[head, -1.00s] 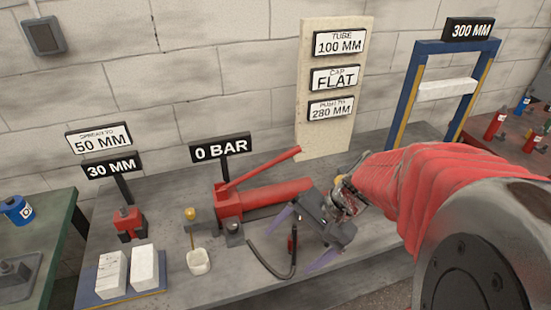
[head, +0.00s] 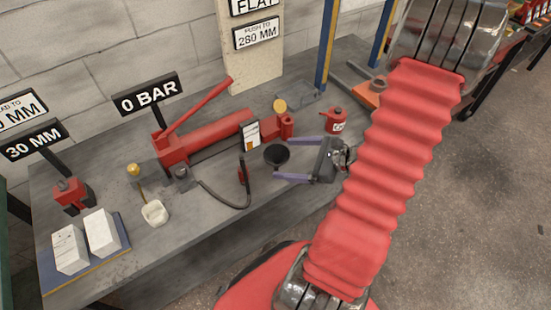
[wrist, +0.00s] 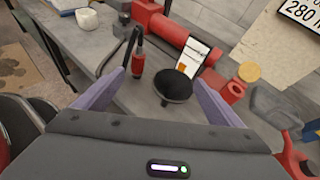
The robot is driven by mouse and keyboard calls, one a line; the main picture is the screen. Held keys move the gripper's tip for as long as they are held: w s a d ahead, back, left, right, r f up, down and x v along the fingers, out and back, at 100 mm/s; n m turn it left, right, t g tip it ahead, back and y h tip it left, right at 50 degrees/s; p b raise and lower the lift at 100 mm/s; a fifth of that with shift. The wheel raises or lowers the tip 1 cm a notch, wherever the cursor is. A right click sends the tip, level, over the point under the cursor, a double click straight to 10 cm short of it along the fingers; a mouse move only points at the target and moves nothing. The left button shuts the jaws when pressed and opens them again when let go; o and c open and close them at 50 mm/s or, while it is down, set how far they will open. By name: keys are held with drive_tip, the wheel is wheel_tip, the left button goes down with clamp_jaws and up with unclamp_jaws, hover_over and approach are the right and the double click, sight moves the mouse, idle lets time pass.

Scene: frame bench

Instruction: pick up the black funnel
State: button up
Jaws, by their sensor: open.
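The black funnel (head: 277,155) stands on the grey bench, its wide mouth facing up. In the wrist view the funnel (wrist: 173,86) lies ahead between my two purple fingers, nearer the right one. My gripper (head: 276,162) is open, its fingers pointing left along the bench on either side of the funnel. The fingers also show in the wrist view (wrist: 155,88). I see no clear contact between fingers and funnel. The funnel's lower part is partly hidden by its own rim.
A red hand pump (head: 205,138) with a black hose (head: 225,200) stands left of the funnel. A red can (head: 333,120) is close behind my gripper. A small red tool (head: 243,172) and a white card (head: 250,134) are near the funnel. The bench's front edge is close.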

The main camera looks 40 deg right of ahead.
sight(269, 153)
drive_tip(key=d+f+m, duration=0.1)
drive_tip(key=d, duration=0.1)
drive_tip(key=s+d+f+m+t+h, duration=0.1)
drive_tip(key=m, duration=0.1)
drive_tip(key=shift+s+d+f+h, duration=0.1)
drive_tip(key=shift+d+f+h, duration=0.05)
drive_tip(key=shift+d+h, duration=0.2)
drive_tip(key=shift+a, duration=0.1)
drive_tip(key=shift+r+x, duration=0.2)
drive_tip(key=shift+x, duration=4.1)
drive_tip(key=shift+r+x, duration=0.15)
drive_tip(key=shift+x, duration=0.85)
drive_tip(key=shift+r+x, duration=0.15)
drive_tip(key=shift+x, duration=1.7)
drive_tip(key=shift+a+r, duration=0.1)
